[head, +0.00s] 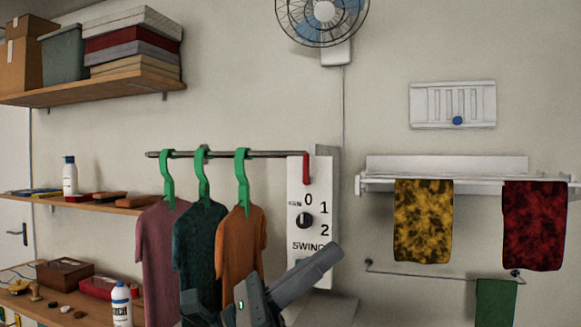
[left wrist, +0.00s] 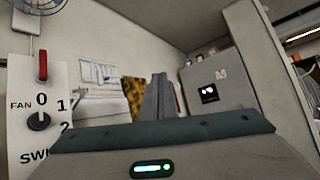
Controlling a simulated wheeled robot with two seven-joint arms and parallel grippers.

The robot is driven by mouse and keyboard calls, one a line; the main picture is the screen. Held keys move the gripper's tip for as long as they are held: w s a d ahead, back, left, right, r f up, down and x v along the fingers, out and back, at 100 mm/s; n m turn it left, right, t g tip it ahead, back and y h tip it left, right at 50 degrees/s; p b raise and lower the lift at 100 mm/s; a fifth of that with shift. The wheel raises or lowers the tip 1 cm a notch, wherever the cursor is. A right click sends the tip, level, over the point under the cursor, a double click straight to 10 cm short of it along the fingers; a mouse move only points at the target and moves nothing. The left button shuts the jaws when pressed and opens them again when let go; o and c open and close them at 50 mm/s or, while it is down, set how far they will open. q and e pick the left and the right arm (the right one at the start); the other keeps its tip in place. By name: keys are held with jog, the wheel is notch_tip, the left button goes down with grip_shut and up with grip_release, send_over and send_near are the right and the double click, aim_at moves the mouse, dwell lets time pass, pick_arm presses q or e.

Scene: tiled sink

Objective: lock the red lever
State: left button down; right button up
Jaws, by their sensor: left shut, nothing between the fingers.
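The red lever (head: 306,168) is a narrow upright piece at the top of a white switch panel (head: 298,232) on the wall. The panel has a dark round knob and the marks FAN, 0, 1, 2 and SWING. In the left wrist view the red lever (left wrist: 42,66) shows at the far left, above the knob. My left gripper (head: 332,253) is shut and empty. It is below and right of the lever, apart from it, and covers the panel's lower part. Its closed fingers (left wrist: 158,98) point away from the wrist camera. My right gripper is not in view.
A rail with several green hangers and three shirts (head: 240,240) runs left of the panel. A fan (head: 322,12) hangs above. A towel rack (head: 470,181) with cloths is at the right. Shelves (head: 90,202) stand at the left. A grey box (left wrist: 220,88) shows in the wrist view.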

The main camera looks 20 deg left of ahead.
pick_arm(q)
notch_tip(320, 180, up, 2)
jog(key=w+d+m+g+y, duration=0.1)
jog(key=w+m+y, duration=0.25)
jog(key=m, duration=0.35)
jog(key=t+y, duration=0.8)
jog(key=y, duration=0.7)
send_near(307, 169)
jog(key=s+a+r, duration=0.2)
jog(key=a, duration=0.6)
jog(key=shift+d+f+n, duration=0.2)
jog(key=shift+n, duration=0.2)
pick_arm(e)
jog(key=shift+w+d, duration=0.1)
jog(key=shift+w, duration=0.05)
pick_arm(q)
jog(key=shift+w+d, duration=0.1)
jog(key=shift+w, duration=0.1)
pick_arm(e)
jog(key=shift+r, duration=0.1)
